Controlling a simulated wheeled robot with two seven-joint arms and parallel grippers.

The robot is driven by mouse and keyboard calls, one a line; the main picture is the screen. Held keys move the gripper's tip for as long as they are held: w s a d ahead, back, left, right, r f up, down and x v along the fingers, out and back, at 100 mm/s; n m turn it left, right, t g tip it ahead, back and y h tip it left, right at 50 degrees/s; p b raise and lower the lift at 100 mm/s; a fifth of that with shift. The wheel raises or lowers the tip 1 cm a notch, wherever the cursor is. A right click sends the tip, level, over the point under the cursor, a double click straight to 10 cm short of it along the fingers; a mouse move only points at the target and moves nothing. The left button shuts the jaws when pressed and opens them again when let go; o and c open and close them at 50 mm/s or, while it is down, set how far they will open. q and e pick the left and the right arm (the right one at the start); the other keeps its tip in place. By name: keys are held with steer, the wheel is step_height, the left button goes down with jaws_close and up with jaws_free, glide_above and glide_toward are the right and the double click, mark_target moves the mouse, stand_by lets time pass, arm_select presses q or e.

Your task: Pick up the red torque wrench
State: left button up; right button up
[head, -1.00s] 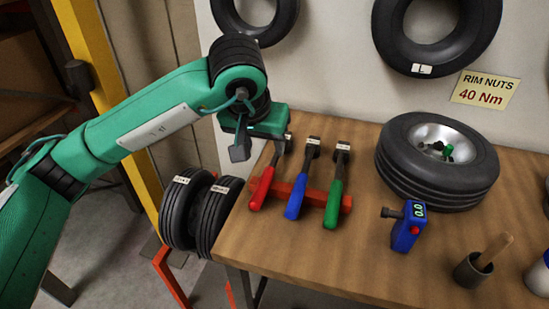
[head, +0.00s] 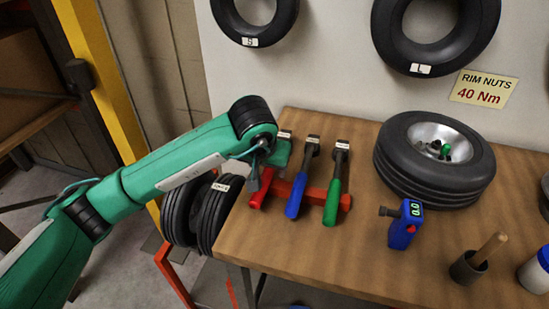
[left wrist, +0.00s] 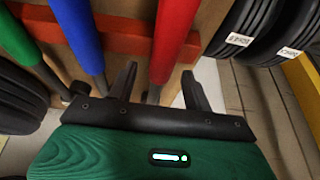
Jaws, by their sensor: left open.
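The red torque wrench (head: 256,200) lies on the red rack on the bench, left of the blue-handled wrench (head: 297,190) and the green-handled wrench (head: 334,190). In the head view my left arm covers most of it, and only the lower end of its handle shows. My left gripper (head: 262,172) is over it. In the left wrist view the red handle (left wrist: 174,38) passes between the two spread fingers of my left gripper (left wrist: 159,76). The jaws are open, and I cannot tell whether either finger touches the handle. My right gripper is not in view.
The blue handle (left wrist: 84,38) is close beside one finger in the left wrist view. A wheel (head: 435,160), a blue digital gauge (head: 404,226) and a cup (head: 468,268) stand on the bench. The front middle of the bench is clear.

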arm_select(q)
steer(key=shift+w+d+f, duration=0.1)
steer(key=shift+w+f, duration=0.15)
steer(key=shift+f, duration=0.45)
steer(key=shift+c, duration=0.4)
jaws_close()
steer(key=shift+r, duration=0.1)
